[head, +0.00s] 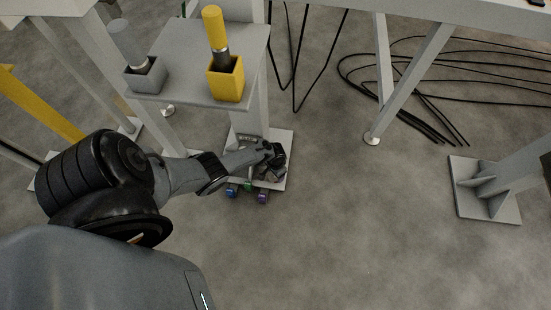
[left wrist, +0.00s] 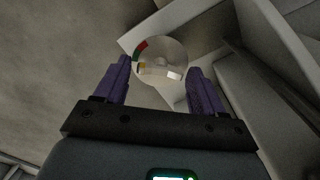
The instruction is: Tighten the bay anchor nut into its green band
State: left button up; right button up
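In the left wrist view, a round pale dial (left wrist: 160,60) with red, green and yellow marks on its rim sits over a light base plate (left wrist: 140,35). A small white bar shows near its lower right. I cannot make out the nut itself. My left gripper (left wrist: 160,82) has two dark purple fingers, spread apart with the dial between and just beyond their tips; I cannot tell whether they touch it. In the head view, the left gripper (head: 272,158) is low at the column's base plate (head: 284,137) and hides the dial. My right gripper is not in view.
A shelf (head: 180,85) above holds a grey cup (head: 146,76) and yellow cup (head: 226,80) with handled tools.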

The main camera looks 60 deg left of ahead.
pick_arm(q)
jog(key=c, duration=0.8)
jog(key=shift+o, duration=0.2)
jog(key=shift+m, duration=1.1)
jog(key=o, duration=1)
jog(key=shift+o, duration=0.2)
jog(key=shift+r+p, duration=0.1)
jog(key=shift+p, duration=0.25)
notch_tip(320, 180, up, 11)
jog(key=p, duration=0.9)
jog(key=shift+f, duration=0.2)
